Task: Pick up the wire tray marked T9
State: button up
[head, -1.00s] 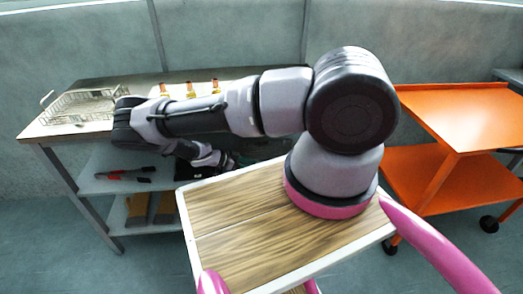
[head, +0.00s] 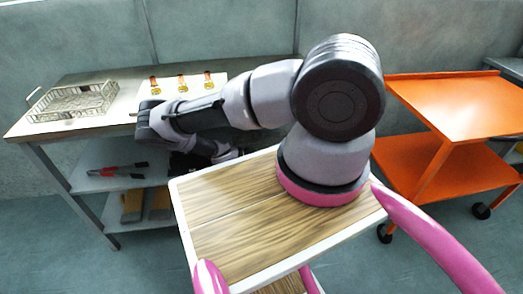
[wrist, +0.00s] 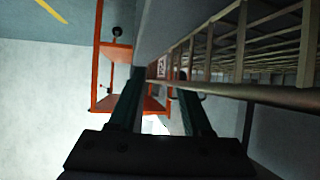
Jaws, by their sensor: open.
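A pale wire tray (head: 72,103) with an upright handle at its left end lies on the left of the grey bench top in the head view. In the wrist view, wire tray bars (wrist: 262,92) run close along the right side, by the right finger. A small marked tag (wrist: 162,67) shows beyond the fingertips, too small to read. My gripper (wrist: 160,75) is open, with its two dark fingers apart. I cannot tell whether the right finger touches the wire. In the head view the gripper is not clearly seen, as my arm covers that area.
Three gold items with orange tops (head: 182,84) stand on a white board on the bench. Red-handled tools (head: 118,171) lie on the shelf below. An orange cart (head: 455,108) stands at the right; it also shows in the wrist view (wrist: 98,60).

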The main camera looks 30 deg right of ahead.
jog(key=shift+d+f, duration=0.1)
jog(key=shift+d, duration=0.1)
grip_shut()
dwell(1.3)
